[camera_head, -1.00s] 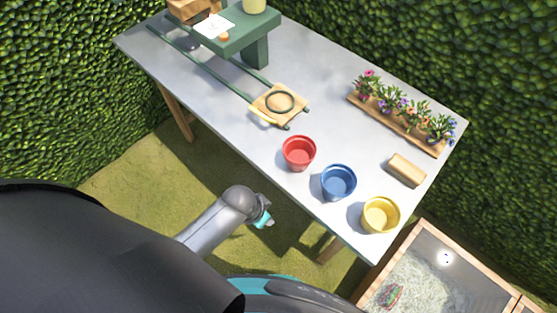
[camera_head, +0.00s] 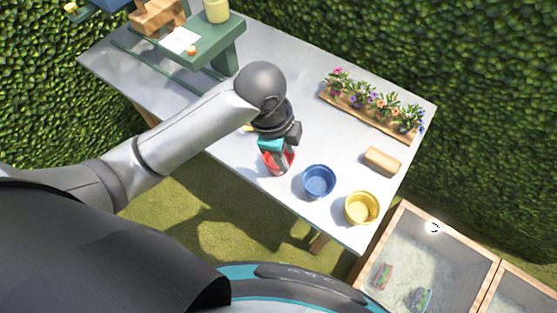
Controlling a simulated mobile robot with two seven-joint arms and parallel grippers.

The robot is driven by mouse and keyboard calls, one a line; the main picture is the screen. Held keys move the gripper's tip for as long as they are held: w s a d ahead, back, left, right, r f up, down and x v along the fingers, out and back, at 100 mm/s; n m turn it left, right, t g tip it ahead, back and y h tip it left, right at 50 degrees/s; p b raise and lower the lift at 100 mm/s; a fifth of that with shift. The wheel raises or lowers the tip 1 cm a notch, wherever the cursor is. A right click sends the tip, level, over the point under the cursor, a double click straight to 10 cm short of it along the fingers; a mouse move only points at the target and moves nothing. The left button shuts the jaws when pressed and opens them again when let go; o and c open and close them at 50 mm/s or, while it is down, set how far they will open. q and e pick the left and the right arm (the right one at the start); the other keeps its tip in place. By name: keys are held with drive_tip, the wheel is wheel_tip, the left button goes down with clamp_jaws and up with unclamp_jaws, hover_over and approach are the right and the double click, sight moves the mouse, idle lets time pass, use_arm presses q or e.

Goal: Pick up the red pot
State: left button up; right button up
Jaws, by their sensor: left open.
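The red pot (camera_head: 283,167) stands on the grey table near its front edge, partly hidden by my left gripper. My left gripper (camera_head: 277,158) is over the red pot, with its fingers pointing down at it. It is open, and I cannot tell whether a finger touches the pot. My right gripper is not in view.
A blue pot (camera_head: 318,181) and a yellow pot (camera_head: 361,207) stand to the right of the red pot. Behind them are a wooden tray of flowers (camera_head: 380,117) and a tan block (camera_head: 382,160). A green stand (camera_head: 217,42) is at the back left.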

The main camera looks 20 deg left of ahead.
use_arm(q)
drive_tip(key=w+a+r+m+y, duration=0.1)
drive_tip(key=w+a+m+y, duration=0.15)
drive_tip(key=a, duration=0.25)
drive_tip(key=m+g+b, duration=0.1)
drive_tip(key=b, duration=0.1)
hover_over(269, 163)
drive_tip(key=s+d, duration=0.1)
drive_tip(key=s, duration=0.2)
drive_tip(key=shift+h, duration=0.25)
drive_tip(key=shift+f, duration=7.5)
drive_tip(key=shift+w, duration=0.1)
drive_tip(key=shift+c, duration=0.2)
clamp_jaws()
